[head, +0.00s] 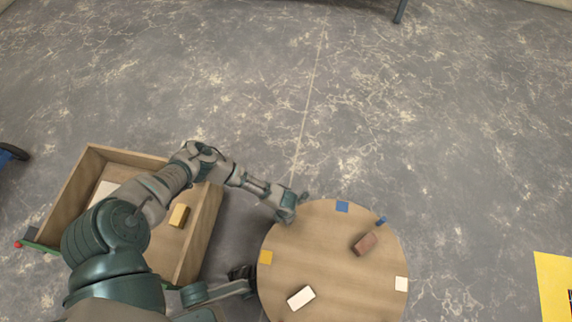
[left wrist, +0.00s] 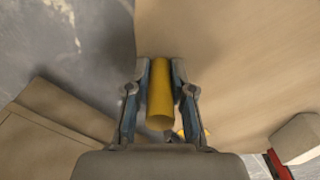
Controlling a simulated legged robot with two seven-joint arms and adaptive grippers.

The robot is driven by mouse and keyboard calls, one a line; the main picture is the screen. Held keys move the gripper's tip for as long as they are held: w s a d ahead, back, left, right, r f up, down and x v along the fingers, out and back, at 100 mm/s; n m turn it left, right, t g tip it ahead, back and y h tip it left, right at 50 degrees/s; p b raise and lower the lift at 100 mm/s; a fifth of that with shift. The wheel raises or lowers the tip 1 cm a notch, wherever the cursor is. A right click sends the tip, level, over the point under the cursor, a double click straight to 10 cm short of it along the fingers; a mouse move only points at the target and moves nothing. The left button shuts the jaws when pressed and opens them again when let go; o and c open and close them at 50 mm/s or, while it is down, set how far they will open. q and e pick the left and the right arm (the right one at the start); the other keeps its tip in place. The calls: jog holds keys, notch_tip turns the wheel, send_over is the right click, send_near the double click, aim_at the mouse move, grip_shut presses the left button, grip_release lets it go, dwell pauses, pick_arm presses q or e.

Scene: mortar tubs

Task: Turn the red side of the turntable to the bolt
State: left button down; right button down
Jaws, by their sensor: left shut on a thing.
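The turntable (head: 330,260) is a round wooden disc at the lower middle of the head view. Its rim has a blue mark (head: 342,207) at the far side, a yellow mark (head: 265,257) at the left and a white mark (head: 401,283) at the right. I see no red mark; the near edge is cut off. A blue peg (head: 381,221) stands by the far right rim. My left gripper (head: 287,208) is at the far left rim. In the left wrist view it is shut on a yellow peg (left wrist: 160,95). I cannot make out the bolt.
A reddish-brown block (head: 365,244) and a white block (head: 301,298) lie on the disc. An open wooden crate (head: 208,232) with a yellow block (head: 179,215) inside stands left of it. A yellow sheet (head: 554,285) lies at the right.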

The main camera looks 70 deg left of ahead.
pick_arm(q)
jog(key=shift+w+a, duration=0.15)
jog(key=shift+w, duration=0.05)
jog(key=c, duration=1.3)
grip_release()
jog(key=shift+o, duration=1.4)
jog(key=shift+r, duration=0.15)
notch_tip(320, 180, up, 12)
jog(key=shift+f, duration=0.25)
